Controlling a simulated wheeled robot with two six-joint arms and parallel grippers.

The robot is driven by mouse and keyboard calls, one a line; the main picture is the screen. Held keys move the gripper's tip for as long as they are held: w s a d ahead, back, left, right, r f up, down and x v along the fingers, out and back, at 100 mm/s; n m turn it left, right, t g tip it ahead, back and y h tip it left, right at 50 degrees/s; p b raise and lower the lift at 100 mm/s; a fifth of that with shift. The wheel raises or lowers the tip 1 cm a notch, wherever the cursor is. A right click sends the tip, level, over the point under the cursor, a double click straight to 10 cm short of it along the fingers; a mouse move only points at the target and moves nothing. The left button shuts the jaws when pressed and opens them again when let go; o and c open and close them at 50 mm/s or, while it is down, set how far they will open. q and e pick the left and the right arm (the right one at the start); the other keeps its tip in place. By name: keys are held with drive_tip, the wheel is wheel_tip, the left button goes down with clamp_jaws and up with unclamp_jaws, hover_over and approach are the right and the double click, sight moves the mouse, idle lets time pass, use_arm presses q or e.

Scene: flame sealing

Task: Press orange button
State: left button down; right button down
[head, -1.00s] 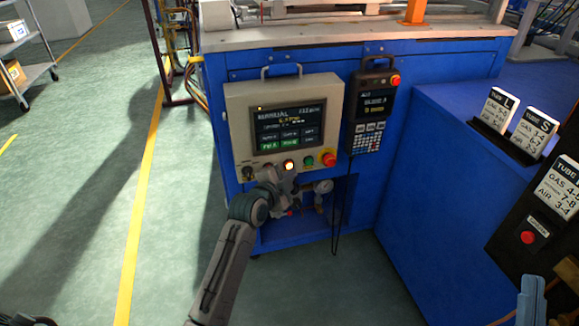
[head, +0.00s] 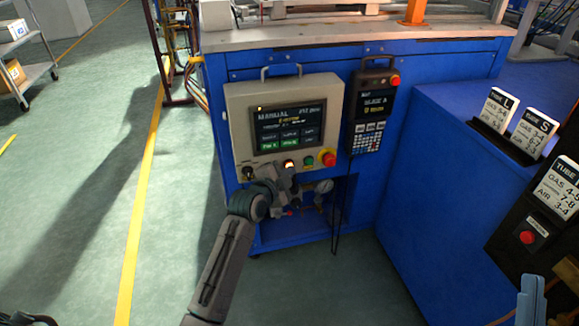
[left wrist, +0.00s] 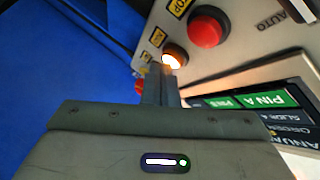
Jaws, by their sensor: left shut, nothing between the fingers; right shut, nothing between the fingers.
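The orange button (head: 290,163) glows on the lower part of the grey control panel (head: 238,125). It also shows lit in the left wrist view (left wrist: 174,56), just past my fingertips. My left gripper (head: 289,169) is shut and empty, with its tips right at the button's lower edge in the head view. In the left wrist view the shut fingers (left wrist: 160,76) cover part of the button's near edge. I cannot tell whether they touch it. My right gripper is not in view.
A green button (head: 309,161) and a red emergency stop (head: 328,159) sit to the right. A red button (left wrist: 207,28) sits beside the orange one in the wrist view. A black knob (head: 248,172) is at the panel's left. A pendant (head: 371,108) hangs at right.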

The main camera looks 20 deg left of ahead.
use_arm(q)
drive_tip(key=shift+w+a, duration=0.15)
drive_tip(key=shift+w, duration=0.05)
idle(0.5)
drive_tip(key=shift+s+d+p, duration=0.5)
drive_tip(key=shift+s, duration=0.25)
drive_tip(key=s+d+p, duration=0.1)
drive_tip(key=s, duration=0.1)
drive_tip(key=s+d+p, duration=0.1)
drive_tip(key=s, duration=0.1)
drive_tip(key=shift+d, duration=0.4)
idle(0.5)
